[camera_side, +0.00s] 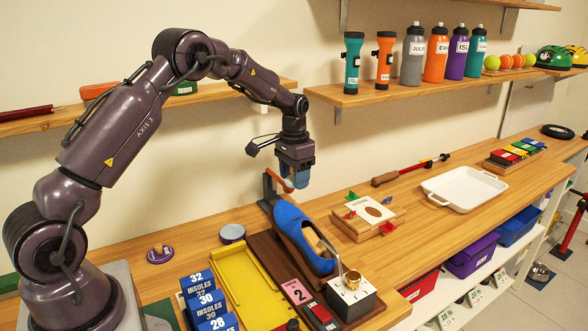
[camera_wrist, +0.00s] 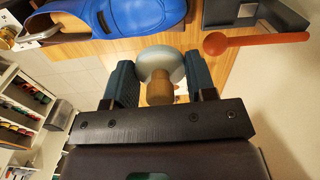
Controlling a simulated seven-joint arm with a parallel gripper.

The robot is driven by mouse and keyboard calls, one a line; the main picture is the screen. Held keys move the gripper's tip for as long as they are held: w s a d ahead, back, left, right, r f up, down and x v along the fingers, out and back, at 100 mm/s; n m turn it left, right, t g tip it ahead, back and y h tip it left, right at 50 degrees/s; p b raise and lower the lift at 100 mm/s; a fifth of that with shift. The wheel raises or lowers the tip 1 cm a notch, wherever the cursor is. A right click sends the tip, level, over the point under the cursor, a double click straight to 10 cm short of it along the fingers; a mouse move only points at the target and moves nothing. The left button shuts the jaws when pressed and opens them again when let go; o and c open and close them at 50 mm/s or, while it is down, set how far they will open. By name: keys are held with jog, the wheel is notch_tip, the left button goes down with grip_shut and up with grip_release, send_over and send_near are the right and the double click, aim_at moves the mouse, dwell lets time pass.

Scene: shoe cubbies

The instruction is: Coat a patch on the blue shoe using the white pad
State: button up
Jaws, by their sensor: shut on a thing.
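The blue shoe (camera_side: 288,217) lies on a dark brown board (camera_side: 262,248) in the side view, with a wooden piece in its opening. Part of the shoe (camera_wrist: 130,14) shows at the top left of the wrist view. My gripper (camera_side: 297,178) is above and behind the shoe, apart from it. In the wrist view, my gripper (camera_wrist: 161,86) is shut on the wooden handle of a round pale pad, the white pad (camera_wrist: 160,59). The pad's far face is hidden from the wrist camera.
An upright dark bracket (camera_side: 268,190) with an orange-red rod stands close beside my gripper; the rod (camera_wrist: 255,40) also shows in the wrist view. A white tray (camera_side: 465,188) is farther right.

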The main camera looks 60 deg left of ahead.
aim_at(290, 205)
notch_tip(290, 205, down, 5)
jog(key=shift+f, duration=0.1)
jog(key=shift+s+f, duration=0.1)
jog(key=shift+s, duration=2.6)
jog(key=shift+w, duration=2.1)
jog(key=shift+w+f, duration=0.15)
jog(key=shift+w, duration=0.55)
jog(key=shift+s+r, duration=0.1)
jog(key=shift+r, duration=4.15)
